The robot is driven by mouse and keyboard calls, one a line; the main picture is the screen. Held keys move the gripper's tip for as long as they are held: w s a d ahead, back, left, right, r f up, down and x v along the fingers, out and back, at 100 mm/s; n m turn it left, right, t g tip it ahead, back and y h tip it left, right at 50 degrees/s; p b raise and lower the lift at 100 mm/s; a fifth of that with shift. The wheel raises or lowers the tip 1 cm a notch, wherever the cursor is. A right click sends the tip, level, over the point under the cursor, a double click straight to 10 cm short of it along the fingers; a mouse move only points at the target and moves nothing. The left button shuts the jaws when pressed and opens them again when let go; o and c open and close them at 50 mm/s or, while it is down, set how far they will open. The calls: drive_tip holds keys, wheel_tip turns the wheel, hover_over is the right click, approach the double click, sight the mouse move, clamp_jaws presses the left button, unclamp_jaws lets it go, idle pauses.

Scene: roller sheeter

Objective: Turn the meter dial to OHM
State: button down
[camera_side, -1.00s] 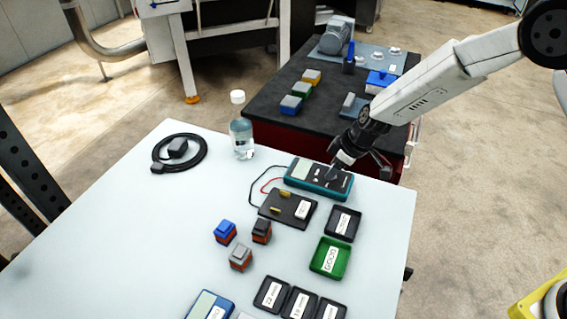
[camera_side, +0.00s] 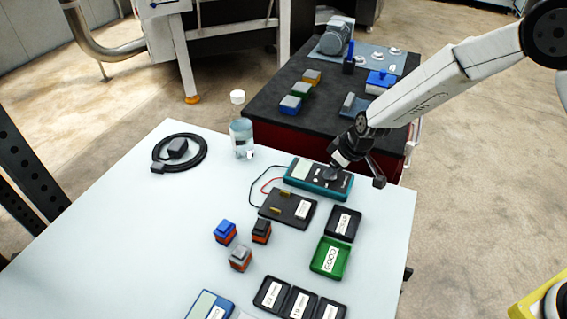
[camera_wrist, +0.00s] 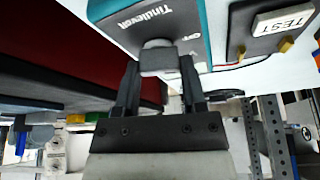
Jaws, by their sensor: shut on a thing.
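The teal and dark meter (camera_side: 302,172) lies near the far right part of the pale table, with its display end to the left. In the wrist view its face (camera_wrist: 145,14) shows the word Tindlevolt and a small label that looks like OFF. The grey dial (camera_wrist: 158,56) sits between the two fingers of my gripper (camera_wrist: 161,70). My gripper is shut on the dial, and in the side view my gripper (camera_side: 333,174) is down at the right part of the meter. The dial's pointer and the OHM mark cannot be made out.
A black board (camera_side: 275,207) with brass terminals and a TEST label (camera_wrist: 283,20) lies just in front of the meter. A black tray (camera_side: 343,224) and a green tray (camera_side: 330,258) are nearby. A clear bottle (camera_side: 241,139) stands behind left. The table's left part is mostly clear.

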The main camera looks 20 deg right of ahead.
drive_tip(key=shift+a+m+t+h, duration=0.1)
drive_tip(key=shift+m+t+h, duration=0.45)
drive_tip(key=shift+m, duration=1.35)
drive_tip(key=shift+a+m+h, duration=0.1)
drive_tip(key=shift+m+h, duration=0.85)
drive_tip(key=shift+m, duration=0.95)
drive_tip(key=m+h, duration=0.1)
drive_tip(key=m, duration=0.2)
drive_tip(key=shift+w+g, duration=0.1)
drive_tip(key=shift+g, duration=0.25)
drive_tip(key=shift+m+g+h, duration=0.5)
drive_tip(key=shift+m+h, duration=0.2)
drive_tip(key=shift+m, duration=1.4)
drive_tip(key=shift+c, duration=0.8)
unclamp_jaws()
drive_tip(key=shift+a+r, duration=0.1)
drive_tip(key=shift+r, duration=0.05)
